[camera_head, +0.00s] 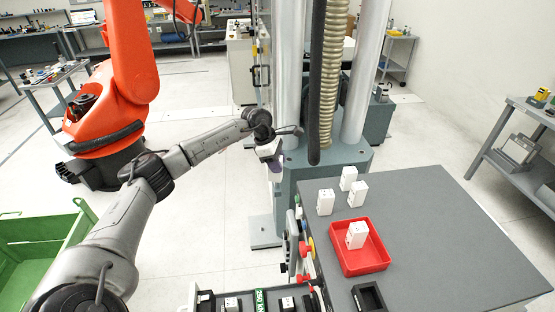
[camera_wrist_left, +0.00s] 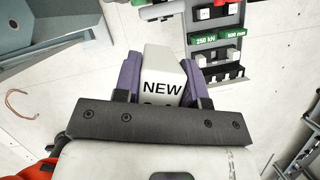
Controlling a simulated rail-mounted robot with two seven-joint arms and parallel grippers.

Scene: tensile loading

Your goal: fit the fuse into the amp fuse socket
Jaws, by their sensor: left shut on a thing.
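My left gripper (camera_head: 275,167) is out over the floor beside the grey machine base, left of the worktop. In the left wrist view its purple fingers (camera_wrist_left: 163,75) are shut on a white fuse (camera_wrist_left: 162,62) printed "NEW". The dark socket panel (camera_wrist_left: 224,73) with green labels "250 kN" and "500 mm" lies beyond and right of the held fuse, apart from it. White blocks sit in this panel. Its "250 kN" label (camera_head: 261,301) also shows at the bottom edge of the head view. I cannot tell which socket is the amp one. My right gripper is not in view.
Several white fuses (camera_head: 326,202) stand on the grey worktop (camera_head: 440,225). One is in the red tray (camera_head: 361,268), near a black holder (camera_head: 368,298). The machine's columns (camera_head: 361,75) rise close to my left gripper. An orange robot (camera_head: 130,70) and green crate (camera_head: 45,240) stand left.

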